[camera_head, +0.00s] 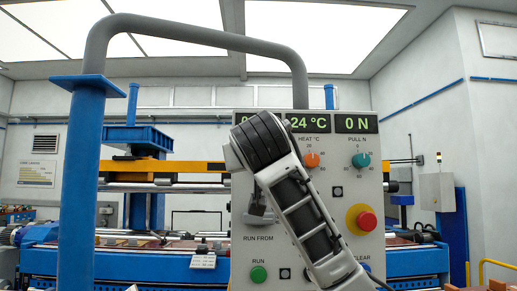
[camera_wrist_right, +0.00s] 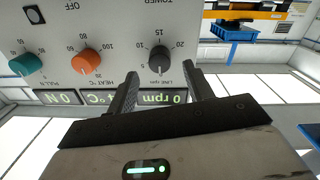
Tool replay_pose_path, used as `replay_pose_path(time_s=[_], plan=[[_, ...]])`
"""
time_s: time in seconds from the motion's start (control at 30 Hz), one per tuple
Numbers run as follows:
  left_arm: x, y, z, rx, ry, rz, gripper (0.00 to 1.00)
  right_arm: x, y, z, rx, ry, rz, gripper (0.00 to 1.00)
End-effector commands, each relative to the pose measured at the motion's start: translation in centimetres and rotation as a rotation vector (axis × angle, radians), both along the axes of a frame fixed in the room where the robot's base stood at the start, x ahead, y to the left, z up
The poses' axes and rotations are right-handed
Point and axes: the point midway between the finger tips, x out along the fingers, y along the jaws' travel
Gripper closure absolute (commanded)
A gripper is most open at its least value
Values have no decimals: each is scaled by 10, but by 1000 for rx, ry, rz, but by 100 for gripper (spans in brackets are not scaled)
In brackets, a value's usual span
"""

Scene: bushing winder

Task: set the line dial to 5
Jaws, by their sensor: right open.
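The line dial (camera_wrist_right: 159,59) is a black round knob on the grey control panel (camera_wrist_right: 110,18), with a printed scale from 5 to 20 around it. I cannot make out where its pointer stands. The line display (camera_wrist_right: 165,98) beside it reads 0 rpm. My right gripper (camera_wrist_right: 163,72) is open, with one finger on each side of the dial in the right wrist view; contact cannot be told. In the head view my right arm covers the dial and the gripper. My left gripper is not in view.
The orange heat dial (camera_head: 312,160) and teal pull dial (camera_head: 361,160) sit to the right of my arm. Below are a red stop button (camera_head: 367,221) and a green run button (camera_head: 258,275). A lever (camera_head: 258,208) is close left of my arm.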

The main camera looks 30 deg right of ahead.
Motion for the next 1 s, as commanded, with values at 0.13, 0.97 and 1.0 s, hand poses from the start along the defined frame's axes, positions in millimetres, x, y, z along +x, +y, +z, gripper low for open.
replay_pose_path(time_s=[0.13,0.97,1.0], plan=[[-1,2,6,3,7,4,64,20,-14,2,0,2,-1,48],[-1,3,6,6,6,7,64,34,-22,0,2,-3,1,93],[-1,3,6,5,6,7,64,34,-22,0,4,-5,1,93]])
